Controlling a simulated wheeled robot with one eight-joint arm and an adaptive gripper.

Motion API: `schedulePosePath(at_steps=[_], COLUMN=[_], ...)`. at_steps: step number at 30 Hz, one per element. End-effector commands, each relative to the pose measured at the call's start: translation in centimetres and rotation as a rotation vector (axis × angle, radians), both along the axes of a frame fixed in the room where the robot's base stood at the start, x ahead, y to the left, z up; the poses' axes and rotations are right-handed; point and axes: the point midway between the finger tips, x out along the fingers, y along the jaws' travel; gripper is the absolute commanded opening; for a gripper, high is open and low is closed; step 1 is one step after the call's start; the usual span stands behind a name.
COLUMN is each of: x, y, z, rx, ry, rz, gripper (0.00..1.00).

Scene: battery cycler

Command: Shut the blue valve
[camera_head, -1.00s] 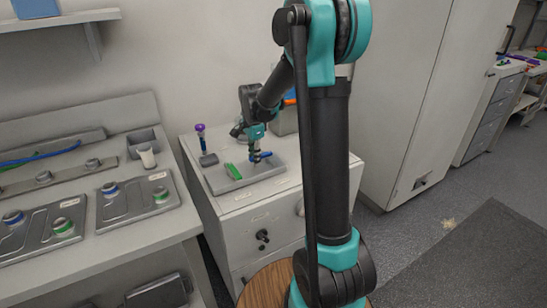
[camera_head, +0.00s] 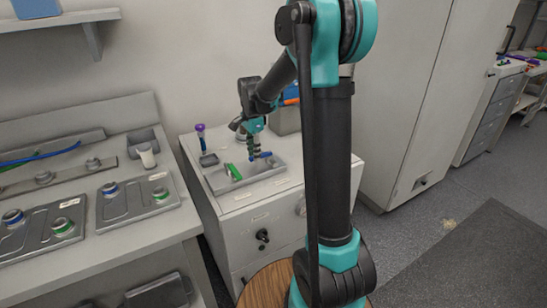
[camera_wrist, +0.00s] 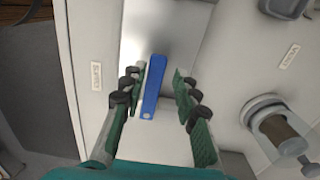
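A green bar (camera_head: 233,172) lies left of the gripper.
A purple-topped item (camera_head: 201,138) and a small cup (camera_head: 209,160) stand behind the tray. Labels (camera_wrist: 96,76) mark the cabinet top.

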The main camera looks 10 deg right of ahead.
Motion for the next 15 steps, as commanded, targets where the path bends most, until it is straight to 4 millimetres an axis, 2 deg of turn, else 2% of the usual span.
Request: schedulePosePath(at_steps=[15], x=[0.2], y=[0.1], z=[5.3], rx=[0.000], ry=[0.000], rz=[0.000], gripper=[0.30])
